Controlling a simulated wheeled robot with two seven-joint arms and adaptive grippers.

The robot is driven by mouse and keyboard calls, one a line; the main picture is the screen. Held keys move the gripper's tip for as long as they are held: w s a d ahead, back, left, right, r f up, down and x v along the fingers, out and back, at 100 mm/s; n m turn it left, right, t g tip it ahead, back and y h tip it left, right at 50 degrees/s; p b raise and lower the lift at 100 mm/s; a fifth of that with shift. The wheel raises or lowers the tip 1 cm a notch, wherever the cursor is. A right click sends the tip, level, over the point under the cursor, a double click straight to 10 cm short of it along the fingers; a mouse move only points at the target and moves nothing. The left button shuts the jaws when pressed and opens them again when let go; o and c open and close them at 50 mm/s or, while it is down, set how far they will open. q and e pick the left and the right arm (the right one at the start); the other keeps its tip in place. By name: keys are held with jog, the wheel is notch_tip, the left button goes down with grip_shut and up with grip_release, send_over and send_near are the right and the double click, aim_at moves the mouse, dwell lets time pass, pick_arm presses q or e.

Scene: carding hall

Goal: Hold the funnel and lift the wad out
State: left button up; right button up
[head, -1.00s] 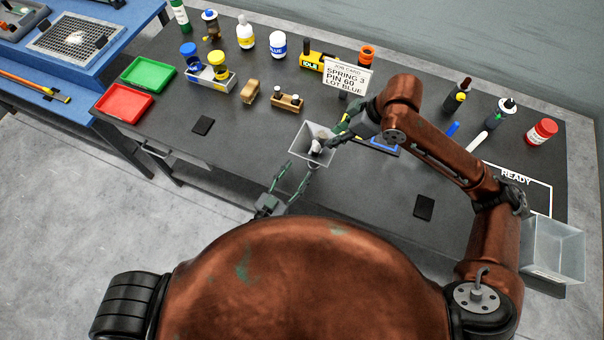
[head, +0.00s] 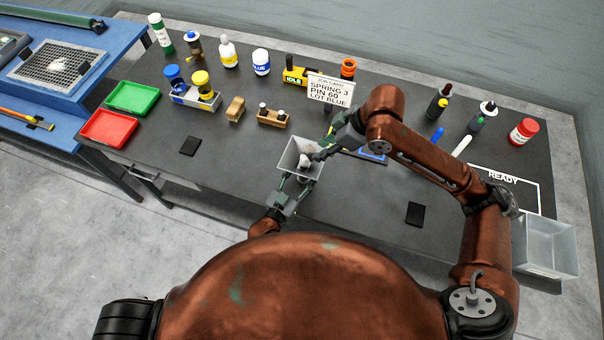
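The funnel (head: 288,160) is a pale grey, square, open-topped hopper near the front middle of the dark bench. A small whitish wad (head: 304,159) shows inside its mouth. My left gripper (head: 294,181) is at the funnel's near side, with its fingers on either side of the lower part. Whether they press on it is hidden by the funnel. My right gripper (head: 317,156) reaches in from the right, with its fingertips at the funnel's mouth beside the wad. I cannot tell whether they touch or grip it.
A job card (head: 331,90) stands behind the funnel. Bottles, a red tray (head: 108,128), a green tray (head: 132,98) and small wooden blocks lie to the left and back. A READY mat (head: 508,185) and a clear bin (head: 545,247) are at the right.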

pick_arm(q)
jog(key=shift+c, duration=0.6)
grip_shut()
dwell(0.4)
dwell(0.4)
